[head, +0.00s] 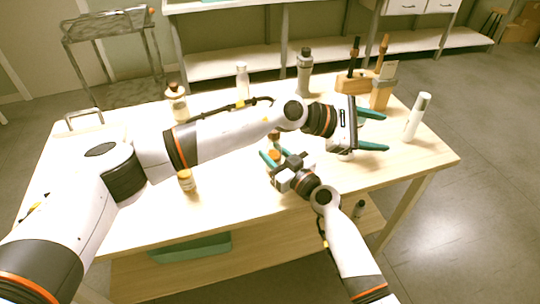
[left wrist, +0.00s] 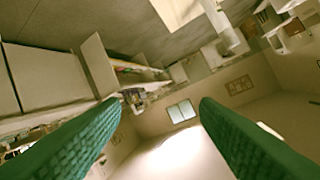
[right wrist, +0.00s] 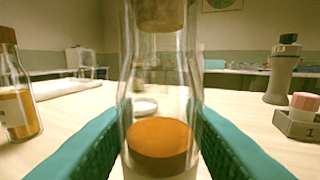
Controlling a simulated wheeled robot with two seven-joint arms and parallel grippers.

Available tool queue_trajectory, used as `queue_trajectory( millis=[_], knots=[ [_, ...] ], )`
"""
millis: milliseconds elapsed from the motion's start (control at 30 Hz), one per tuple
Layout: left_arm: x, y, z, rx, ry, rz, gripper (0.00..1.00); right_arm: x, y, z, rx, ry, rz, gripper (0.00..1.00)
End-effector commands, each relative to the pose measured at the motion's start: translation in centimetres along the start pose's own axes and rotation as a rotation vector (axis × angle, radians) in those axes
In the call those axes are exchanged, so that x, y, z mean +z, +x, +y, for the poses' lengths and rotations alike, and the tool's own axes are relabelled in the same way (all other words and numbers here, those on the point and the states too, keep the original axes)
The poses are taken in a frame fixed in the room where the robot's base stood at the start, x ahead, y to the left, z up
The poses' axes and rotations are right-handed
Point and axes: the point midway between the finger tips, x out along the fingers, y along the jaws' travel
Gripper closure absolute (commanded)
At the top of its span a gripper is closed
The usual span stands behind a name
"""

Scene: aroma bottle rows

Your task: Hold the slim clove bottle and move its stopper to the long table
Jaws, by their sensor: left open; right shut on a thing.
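A slim clear glass bottle (right wrist: 125,75) stands upright in my right gripper (head: 274,158), which is shut on it above the pale wooden table (head: 235,195). A cork stopper (right wrist: 160,14) sits in its neck and amber-brown content (right wrist: 160,140) shows low inside. No label on it is readable, so I cannot confirm that it is the clove bottle. My left gripper (head: 372,130) is open and empty, to the right of the bottle in the head view, fingers pointing right. The left wrist view shows only the room between its two teal fingers.
A cart (head: 112,27) stands behind left. The table's front left is clear.

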Motion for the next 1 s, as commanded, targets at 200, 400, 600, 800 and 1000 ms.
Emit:
queue_trajectory(
  millis=[200,400,600,800,1000],
  knots=[
    [-3.1,-1.6,-1.1,-0.373,-0.099,0.247,0.44,-0.1,0.0,0.0,0.000,0.000,0.002,1.00],
    [-2.1,-6.1,-2.2,-0.750,-0.255,0.290,0.44,-0.1,0.0,0.0,0.000,0.000,0.002,1.00],
    [2.4,-11.8,-1.1,-1.087,-0.454,0.152,0.44,-0.1,0.0,0.0,0.000,0.000,0.002,1.00],
    [7.1,-16.4,2.5,-1.291,-0.625,-0.083,0.44,-0.1,0.0,0.0,0.000,0.000,0.002,1.00],
    [9.4,-18.8,5.1,-1.363,-0.709,-0.238,0.44,-0.1,0.0,0.0,0.000,0.000,0.002,1.00]
  ],
)
